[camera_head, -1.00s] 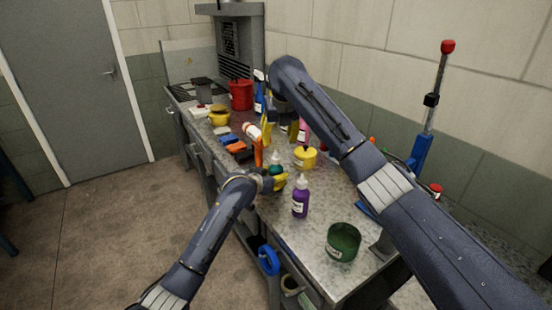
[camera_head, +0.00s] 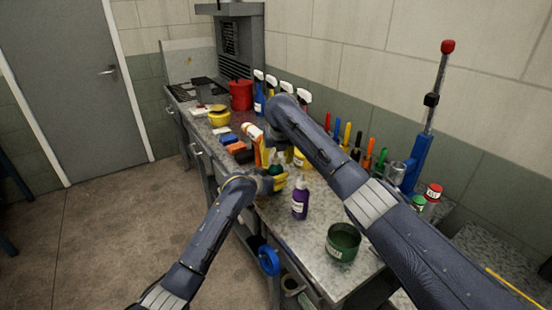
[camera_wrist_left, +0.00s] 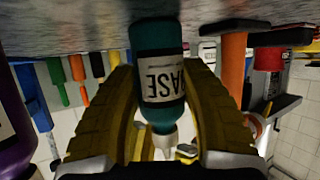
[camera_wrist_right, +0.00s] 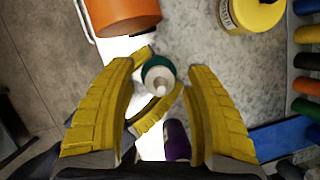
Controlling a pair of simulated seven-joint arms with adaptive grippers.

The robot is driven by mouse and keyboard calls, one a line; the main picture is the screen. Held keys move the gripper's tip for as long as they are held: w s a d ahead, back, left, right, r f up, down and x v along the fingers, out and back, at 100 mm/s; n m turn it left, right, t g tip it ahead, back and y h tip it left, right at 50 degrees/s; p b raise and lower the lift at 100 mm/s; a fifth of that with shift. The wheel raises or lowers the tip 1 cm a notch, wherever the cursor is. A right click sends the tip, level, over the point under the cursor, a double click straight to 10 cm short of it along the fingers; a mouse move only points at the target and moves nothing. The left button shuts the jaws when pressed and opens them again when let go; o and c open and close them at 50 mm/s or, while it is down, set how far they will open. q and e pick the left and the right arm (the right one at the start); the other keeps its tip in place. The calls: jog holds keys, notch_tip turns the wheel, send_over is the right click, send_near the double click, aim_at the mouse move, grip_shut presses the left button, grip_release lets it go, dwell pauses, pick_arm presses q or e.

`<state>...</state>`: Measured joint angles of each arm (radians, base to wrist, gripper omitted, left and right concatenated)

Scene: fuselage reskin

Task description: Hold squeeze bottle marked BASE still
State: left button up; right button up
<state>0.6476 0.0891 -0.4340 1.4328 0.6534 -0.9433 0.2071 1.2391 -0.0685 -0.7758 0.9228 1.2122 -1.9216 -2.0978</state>
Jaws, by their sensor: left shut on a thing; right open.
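The teal squeeze bottle (camera_wrist_left: 158,60) has a white label that reads BASE, upside down in the left wrist view. It stands on the grey speckled bench. My left gripper (camera_wrist_left: 165,95) is shut on it, with a yellow finger on each side. In the head view the bottle (camera_head: 277,168) is partly hidden by the grippers. My right gripper (camera_wrist_right: 158,85) is open above the bottle. The bottle's white nozzle (camera_wrist_right: 158,84) shows between its fingers from above, and the left gripper's yellow fingers show around it.
A purple bottle (camera_head: 300,203) stands close by on the near side. A green tub (camera_head: 342,242) is nearer the bench's front end. An orange cylinder (camera_wrist_right: 122,14) and a yellow pot (camera_wrist_right: 250,12) flank the spot. Several screwdrivers and spray bottles line the wall.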

jog(key=shift+c, duration=0.2)
grip_shut()
dwell(0.3)
